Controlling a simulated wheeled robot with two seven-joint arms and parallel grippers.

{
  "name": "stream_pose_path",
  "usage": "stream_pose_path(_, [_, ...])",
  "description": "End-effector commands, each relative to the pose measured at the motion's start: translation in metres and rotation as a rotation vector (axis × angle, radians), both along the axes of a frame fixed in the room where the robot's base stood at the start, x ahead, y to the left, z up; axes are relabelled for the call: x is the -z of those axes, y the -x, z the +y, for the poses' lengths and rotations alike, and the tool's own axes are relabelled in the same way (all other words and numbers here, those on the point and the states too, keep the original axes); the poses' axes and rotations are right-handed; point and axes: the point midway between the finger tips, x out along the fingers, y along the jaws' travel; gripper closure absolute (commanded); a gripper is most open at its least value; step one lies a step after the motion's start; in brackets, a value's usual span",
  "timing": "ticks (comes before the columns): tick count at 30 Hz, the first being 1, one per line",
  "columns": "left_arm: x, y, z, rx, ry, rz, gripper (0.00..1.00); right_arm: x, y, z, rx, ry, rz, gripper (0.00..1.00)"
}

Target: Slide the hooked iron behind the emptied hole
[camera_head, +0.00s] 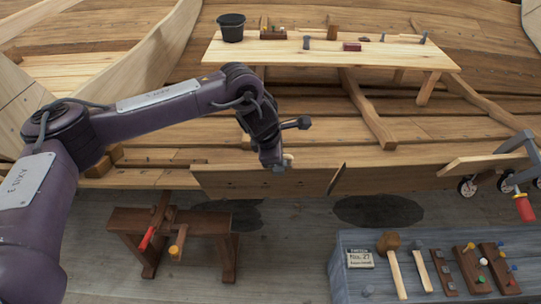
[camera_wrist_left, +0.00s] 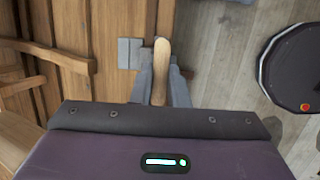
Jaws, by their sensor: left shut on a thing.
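My left gripper (camera_head: 278,163) is at the upper edge of the front hull plank (camera_head: 240,183). In the left wrist view, its fingers (camera_wrist_left: 160,88) are shut on a pale wooden handle (camera_wrist_left: 161,62). A grey metal piece (camera_wrist_left: 129,53), seemingly the hooked iron, shows just left of the handle, over the planking. Whether it joins the handle is hidden. In the head view, only a small pale bit of the held tool shows at the fingertips. The emptied hole cannot be made out clearly. My right gripper is in neither view.
A blue-grey bench (camera_head: 349,284) with a mallet (camera_head: 391,258), hammer and racks stands at the lower right. A dark wooden trestle (camera_head: 219,218) with clamps is at the lower left. A pale plank table (camera_head: 270,52) with a black bucket (camera_head: 231,28) stands behind.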

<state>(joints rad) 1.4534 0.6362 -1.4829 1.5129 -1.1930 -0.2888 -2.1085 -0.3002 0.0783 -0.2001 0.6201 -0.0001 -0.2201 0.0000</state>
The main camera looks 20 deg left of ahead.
Motion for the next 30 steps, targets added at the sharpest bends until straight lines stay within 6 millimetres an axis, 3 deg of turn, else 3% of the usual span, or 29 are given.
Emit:
stream_pose_path(16, [0.000, -0.001, -0.006, 0.002, 0.002, -0.001, 1.00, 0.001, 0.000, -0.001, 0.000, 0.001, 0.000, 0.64])
stream_pose_path(30, [0.000, -0.010, -0.037, 0.003, 0.003, 0.000, 1.00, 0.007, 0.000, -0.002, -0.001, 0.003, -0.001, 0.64])
